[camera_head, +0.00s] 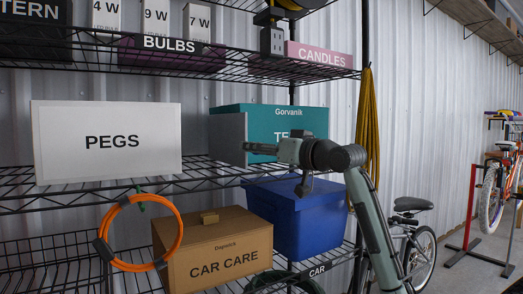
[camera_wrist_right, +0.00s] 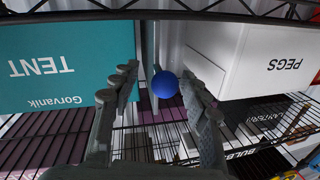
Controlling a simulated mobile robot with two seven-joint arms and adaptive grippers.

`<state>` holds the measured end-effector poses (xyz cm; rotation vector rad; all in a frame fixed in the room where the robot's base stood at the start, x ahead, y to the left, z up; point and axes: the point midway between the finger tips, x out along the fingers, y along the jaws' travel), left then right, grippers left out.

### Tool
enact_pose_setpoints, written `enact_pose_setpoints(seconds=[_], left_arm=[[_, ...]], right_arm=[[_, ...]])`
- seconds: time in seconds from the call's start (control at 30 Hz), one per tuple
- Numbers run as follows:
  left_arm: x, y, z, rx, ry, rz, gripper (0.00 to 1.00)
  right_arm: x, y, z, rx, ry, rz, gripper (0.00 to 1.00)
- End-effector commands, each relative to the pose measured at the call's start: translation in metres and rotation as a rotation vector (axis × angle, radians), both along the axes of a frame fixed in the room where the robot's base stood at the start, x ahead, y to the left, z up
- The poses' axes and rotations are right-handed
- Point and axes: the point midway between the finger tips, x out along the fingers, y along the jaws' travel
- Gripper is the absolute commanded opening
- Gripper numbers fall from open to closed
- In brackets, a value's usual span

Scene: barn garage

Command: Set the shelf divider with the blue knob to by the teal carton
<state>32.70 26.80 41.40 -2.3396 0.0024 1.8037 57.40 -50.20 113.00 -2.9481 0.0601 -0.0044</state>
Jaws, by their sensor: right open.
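The blue knob (camera_wrist_right: 165,84) shows between the fingers of my right gripper (camera_wrist_right: 157,80) in the right wrist view, which is upside down. The fingers are open, one on each side of it; contact cannot be told. The thin grey shelf divider (camera_wrist_right: 149,40) is seen nearly edge-on behind the knob, close beside the teal carton (camera_wrist_right: 65,65). In the head view the teal TENT carton (camera_head: 285,120) stands on the middle shelf, with a grey panel (camera_head: 229,137) at its left. There my right gripper (camera_head: 248,148) reaches in front of the carton and the knob is hidden. My left gripper is out of view.
A white PEGS box (camera_head: 107,150) stands on the same shelf to the left, with a gap before the divider. Below are a CAR CARE box (camera_head: 220,255), a blue bin (camera_head: 295,220) and an orange cable loop (camera_head: 178,235). The upper wire shelf (camera_head: 250,70) runs above.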

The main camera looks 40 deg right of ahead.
Motion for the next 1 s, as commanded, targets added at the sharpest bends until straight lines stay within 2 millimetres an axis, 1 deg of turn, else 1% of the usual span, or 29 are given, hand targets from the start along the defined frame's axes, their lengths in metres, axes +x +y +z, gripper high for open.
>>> enact_pose_setpoints(seconds=[0.07, 0.17, 0.27, 0.5, 0.6, 0.7, 0.8, 1.0], left_arm=[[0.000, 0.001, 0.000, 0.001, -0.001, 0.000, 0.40], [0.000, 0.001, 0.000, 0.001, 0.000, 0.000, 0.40], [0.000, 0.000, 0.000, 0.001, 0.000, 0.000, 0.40], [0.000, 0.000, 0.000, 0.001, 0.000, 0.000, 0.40], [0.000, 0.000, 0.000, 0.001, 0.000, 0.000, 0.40], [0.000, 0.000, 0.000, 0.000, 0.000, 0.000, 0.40], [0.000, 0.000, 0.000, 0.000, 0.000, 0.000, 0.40], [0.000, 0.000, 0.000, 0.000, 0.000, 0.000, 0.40]], right_arm=[[-0.004, 0.000, 0.000, 0.000, 0.000, 0.000, 0.46], [-0.015, 0.001, 0.000, 0.000, -0.001, 0.001, 0.46], [-0.035, 0.001, 0.000, 0.000, -0.001, 0.000, 0.46], [-0.086, 0.003, 0.000, 0.000, -0.001, -0.002, 0.46], [-0.102, 0.004, 0.000, -0.001, -0.001, -0.002, 0.46], [-0.113, 0.004, 0.000, 0.000, 0.000, -0.002, 0.46], [-0.119, 0.004, 0.000, -0.001, 0.001, -0.002, 0.46], [-0.120, 0.005, 0.000, -0.001, 0.001, -0.001, 0.46]])
